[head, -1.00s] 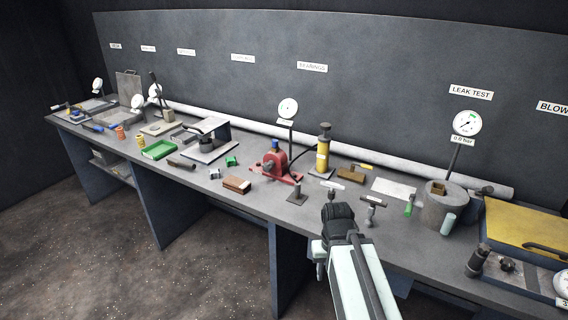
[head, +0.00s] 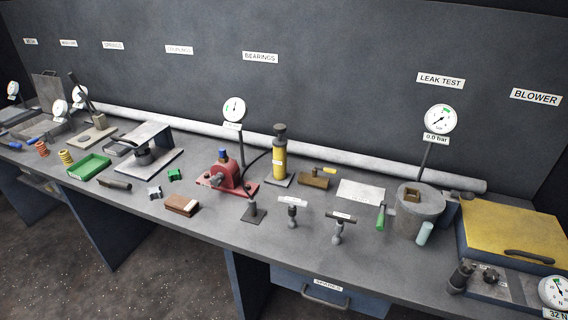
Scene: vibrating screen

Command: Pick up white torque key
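Two T-shaped keys stand on the bench right of its middle in the head view. The white torque key (head: 292,202) appears to be the left one, with a pale crossbar on a short dark stem. The other key (head: 338,229) stands just to its right, nearer the front edge, with a dark crossbar bearing a small white label. Nothing covers the white key, and there is a gap between the two. My gripper and arm are out of view.
A dark post on a square base (head: 253,212) stands left of the white key. A red pump (head: 222,178) and yellow cylinder (head: 279,160) stand behind. A green-handled tool (head: 380,217) and grey pot (head: 416,222) are to the right. A drawer (head: 335,297) is below.

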